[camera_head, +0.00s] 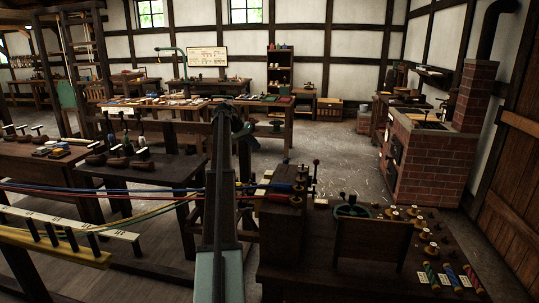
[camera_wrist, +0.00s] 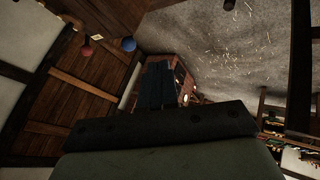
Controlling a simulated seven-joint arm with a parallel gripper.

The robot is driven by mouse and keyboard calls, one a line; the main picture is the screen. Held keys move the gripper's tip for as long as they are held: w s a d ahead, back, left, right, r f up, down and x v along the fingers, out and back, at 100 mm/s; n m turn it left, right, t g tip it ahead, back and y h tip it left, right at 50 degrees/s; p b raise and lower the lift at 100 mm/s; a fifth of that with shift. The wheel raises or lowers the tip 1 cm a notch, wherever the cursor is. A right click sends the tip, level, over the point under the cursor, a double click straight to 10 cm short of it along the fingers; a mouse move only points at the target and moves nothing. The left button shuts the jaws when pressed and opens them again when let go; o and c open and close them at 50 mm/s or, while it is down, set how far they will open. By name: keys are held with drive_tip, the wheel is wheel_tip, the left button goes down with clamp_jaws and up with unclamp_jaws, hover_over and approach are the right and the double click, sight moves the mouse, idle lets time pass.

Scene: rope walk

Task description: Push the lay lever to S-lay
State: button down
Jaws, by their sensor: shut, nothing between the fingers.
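The lay lever cannot be told for certain. In the head view, an upright lever with a red knob (camera_head: 316,162) stands at the right end of a wooden machine head (camera_head: 281,215); a small dark blue knob (camera_head: 286,160) stands left of it. The wrist view shows a red ball (camera_wrist: 86,52) and a blue ball (camera_wrist: 128,44) at upper left, apart from my fingers. No lay marking is readable. My gripper (camera_wrist: 161,68) is shut and empty, its dark fingers side by side.
The workbench (camera_head: 460,247) holds a green handwheel (camera_head: 351,208), an upright board and several spools. Coloured strands (camera_head: 130,190) run in from the left, behind my arm. A brick stove (camera_head: 435,150) stands at right. Floor behind the bench is clear.

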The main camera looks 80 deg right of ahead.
drive_tip(key=s+d+f, duration=0.2)
drive_tip(key=s+f, duration=0.4)
drive_tip(key=s, duration=0.3)
drive_tip(key=shift+s+d+f, duration=0.15)
drive_tip(key=shift+d+f, duration=0.05)
drive_tip(key=shift+f, duration=0.15)
drive_tip(key=shift+s+r, duration=0.1)
drive_tip(key=s+r+m+t, duration=0.1)
drive_tip(key=s+r+t, duration=0.1)
drive_tip(key=s+t, duration=0.5)
drive_tip(key=shift+s+t, duration=0.3)
drive_tip(key=shift+s, duration=1.35)
drive_tip(key=shift+s, duration=0.15)
drive_tip(key=shift+r, duration=0.1)
